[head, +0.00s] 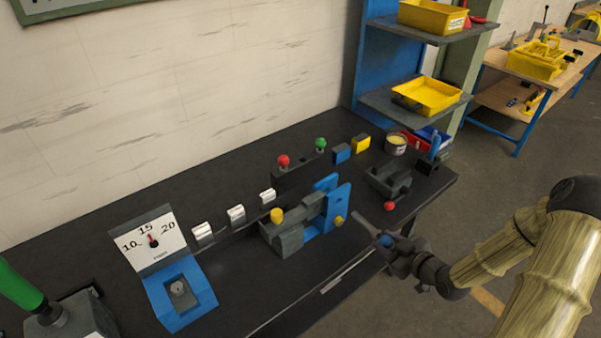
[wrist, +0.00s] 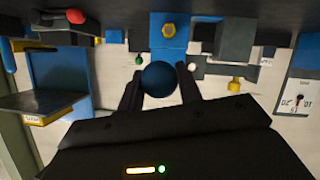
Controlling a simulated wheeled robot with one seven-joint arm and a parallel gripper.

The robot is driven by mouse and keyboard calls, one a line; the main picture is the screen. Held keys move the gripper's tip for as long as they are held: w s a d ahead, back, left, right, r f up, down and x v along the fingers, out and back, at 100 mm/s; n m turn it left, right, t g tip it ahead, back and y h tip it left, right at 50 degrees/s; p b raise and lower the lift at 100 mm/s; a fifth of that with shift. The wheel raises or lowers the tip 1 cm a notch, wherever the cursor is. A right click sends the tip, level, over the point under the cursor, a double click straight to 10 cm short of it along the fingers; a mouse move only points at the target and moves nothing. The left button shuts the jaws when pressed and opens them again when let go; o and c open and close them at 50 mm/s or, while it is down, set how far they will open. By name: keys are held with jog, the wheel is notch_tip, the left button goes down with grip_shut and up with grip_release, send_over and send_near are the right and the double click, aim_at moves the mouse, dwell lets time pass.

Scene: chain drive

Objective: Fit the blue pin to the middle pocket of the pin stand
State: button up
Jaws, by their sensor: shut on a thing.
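The blue pin (wrist: 160,78) has a round dark blue head, which sits between the two fingers of my gripper (wrist: 158,92) in the wrist view. In the head view the blue pin (head: 386,240) shows as a small blue spot at my gripper (head: 380,238), beyond the front edge of the bench. My gripper is shut on it. The pin stand (head: 290,178) looks like a long dark block near the back of the bench, with a red-headed pin (head: 284,161) at its left and a green-headed pin (head: 320,144) at its right. No pin shows between them; the pocket itself is too small to see.
A grey and blue fixture (head: 290,235) with yellow knobs stands between my gripper and the stand. A dark vise-like block (head: 388,180) with a red knob is to the right. Blue and yellow blocks (head: 361,143) and a tin (head: 396,144) are behind. A dial gauge (head: 150,240) is left.

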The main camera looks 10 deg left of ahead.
jog(key=shift+w+f+m+t+h, duration=0.4)
jog(key=shift+w+m+t+h, duration=0.2)
jog(key=shift+m+h, duration=0.15)
jog(key=d+f+m+t+h, duration=0.1)
jog(key=m+h, duration=0.1)
jog(key=w+d+f+m+t+h, duration=0.1)
jog(key=f, duration=0.1)
jog(key=shift+m+h, duration=0.35)
jog(key=d+f+m+h, duration=0.2)
jog(key=d+h, duration=0.1)
jog(key=s+d+f+m+h, duration=0.1)
jog(key=shift+d+f+m+t, duration=0.1)
jog(key=shift+d+m+t, duration=0.05)
jog(key=shift+m+t, duration=0.25)
